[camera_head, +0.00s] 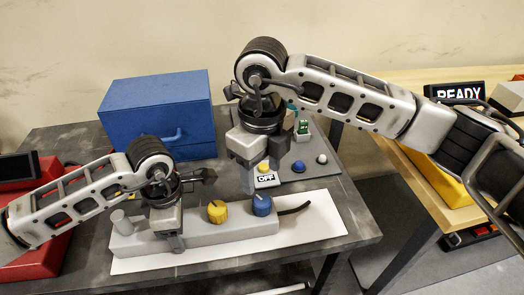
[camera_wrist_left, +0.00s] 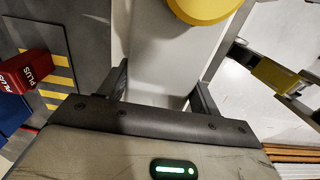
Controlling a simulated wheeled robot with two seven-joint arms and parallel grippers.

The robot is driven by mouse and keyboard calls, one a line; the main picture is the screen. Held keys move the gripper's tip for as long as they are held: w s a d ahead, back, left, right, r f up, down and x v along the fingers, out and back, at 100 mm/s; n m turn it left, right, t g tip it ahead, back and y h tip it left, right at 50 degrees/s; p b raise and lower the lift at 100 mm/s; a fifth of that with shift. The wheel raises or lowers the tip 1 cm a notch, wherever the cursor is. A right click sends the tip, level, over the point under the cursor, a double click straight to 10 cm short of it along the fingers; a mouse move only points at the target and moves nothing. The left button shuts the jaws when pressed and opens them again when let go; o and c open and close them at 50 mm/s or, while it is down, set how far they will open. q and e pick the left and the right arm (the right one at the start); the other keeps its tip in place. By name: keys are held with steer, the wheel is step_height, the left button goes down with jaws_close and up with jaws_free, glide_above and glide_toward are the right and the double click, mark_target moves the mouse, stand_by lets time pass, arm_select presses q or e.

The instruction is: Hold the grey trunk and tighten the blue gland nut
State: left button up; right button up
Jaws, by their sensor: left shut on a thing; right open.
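The grey trunk (camera_head: 236,232) lies along a white mat near the front of the table. The blue gland nut (camera_head: 262,205) stands upright on its right part, with a yellow nut (camera_head: 217,212) to its left. My left gripper (camera_head: 176,243) is shut on the trunk, left of the yellow nut. In the left wrist view its fingers (camera_wrist_left: 163,88) lie on either side of the pale trunk (camera_wrist_left: 165,45), with the yellow nut (camera_wrist_left: 200,8) beyond. My right gripper (camera_head: 248,180) is open and empty, pointing down, behind and a little left of the blue nut. The nut's base is partly hidden.
A dark cable (camera_head: 295,209) leaves the trunk's right end. Behind is a panel with an OFF sign (camera_head: 266,179) and knobs, close to my right gripper. A blue box (camera_head: 155,105) stands at the back left. The white mat (camera_head: 325,225) is clear at the right.

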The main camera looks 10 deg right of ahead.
steer(key=shift+r, duration=1.9)
arm_select(q)
steer(key=o, duration=1.3)
steer(key=shift+r, duration=0.1)
step_height(320, 180, up, 12)
steer(key=shift+f, duration=0.1)
steer(key=shift+s, duration=0.1)
